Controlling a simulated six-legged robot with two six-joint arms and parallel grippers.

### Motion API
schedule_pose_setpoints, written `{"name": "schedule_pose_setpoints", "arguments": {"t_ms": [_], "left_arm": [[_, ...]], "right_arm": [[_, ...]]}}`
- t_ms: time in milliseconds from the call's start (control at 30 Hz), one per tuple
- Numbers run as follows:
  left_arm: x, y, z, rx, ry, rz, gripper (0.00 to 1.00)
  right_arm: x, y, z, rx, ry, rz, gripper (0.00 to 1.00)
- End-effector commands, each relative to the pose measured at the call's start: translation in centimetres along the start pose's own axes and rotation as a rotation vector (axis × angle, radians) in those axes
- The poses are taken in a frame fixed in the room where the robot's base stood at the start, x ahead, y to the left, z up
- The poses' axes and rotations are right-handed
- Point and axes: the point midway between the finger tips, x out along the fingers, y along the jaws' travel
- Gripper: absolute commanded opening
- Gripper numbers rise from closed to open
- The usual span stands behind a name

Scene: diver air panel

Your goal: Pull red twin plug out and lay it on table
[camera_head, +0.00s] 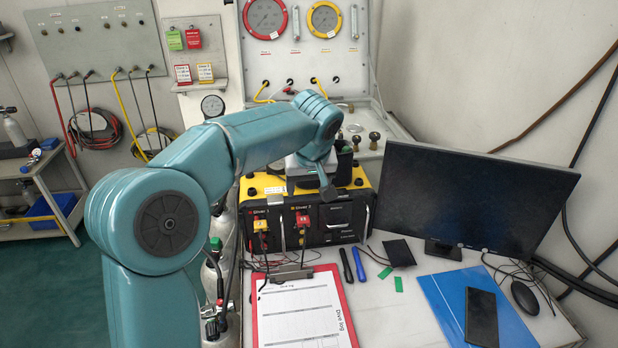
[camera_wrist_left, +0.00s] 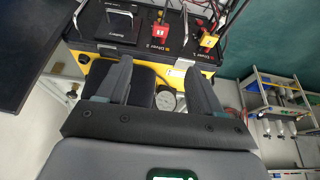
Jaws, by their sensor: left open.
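The red twin plug (camera_head: 302,219) sits in the Diver 2 socket on the front of the black and yellow comms box (camera_head: 340,234). It also shows in the left wrist view (camera_wrist_left: 160,36), with a dark cable. A yellow plug with a red part (camera_head: 261,226) sits in the Diver 1 socket to its left. My left gripper (camera_head: 327,188) is over the top of the box, above and behind the red plug, not touching it. Its two fingers (camera_wrist_left: 160,88) are apart, with nothing held between them. My right gripper is not in view.
The white table (camera_head: 390,315) holds a red clipboard (camera_head: 300,310), pens, a small black pad (camera_head: 399,252), a blue folder (camera_head: 470,312) and a monitor (camera_head: 470,195). Gas cylinders (camera_head: 212,285) stand left of the table.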

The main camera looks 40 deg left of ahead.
Motion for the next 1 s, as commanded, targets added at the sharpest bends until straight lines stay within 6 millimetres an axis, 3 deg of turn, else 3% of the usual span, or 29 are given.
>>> {"name": "schedule_pose_setpoints", "arguments": {"t_ms": [133, 267, 700, 1000], "left_arm": [[0.5, -0.1, 0.3, 0.001, -0.002, -0.002, 0.66], [2.3, -0.1, 0.6, 0.0, -0.004, -0.003, 0.66], [11.7, -0.1, 0.7, 0.001, -0.005, -0.004, 0.66], [15.7, 0.0, 0.4, 0.0, -0.002, -0.001, 0.66]], "right_arm": [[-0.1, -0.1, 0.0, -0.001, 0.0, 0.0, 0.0], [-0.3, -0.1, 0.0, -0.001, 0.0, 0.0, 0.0], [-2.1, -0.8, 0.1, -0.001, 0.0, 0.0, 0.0], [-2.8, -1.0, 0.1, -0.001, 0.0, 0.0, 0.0]]}}
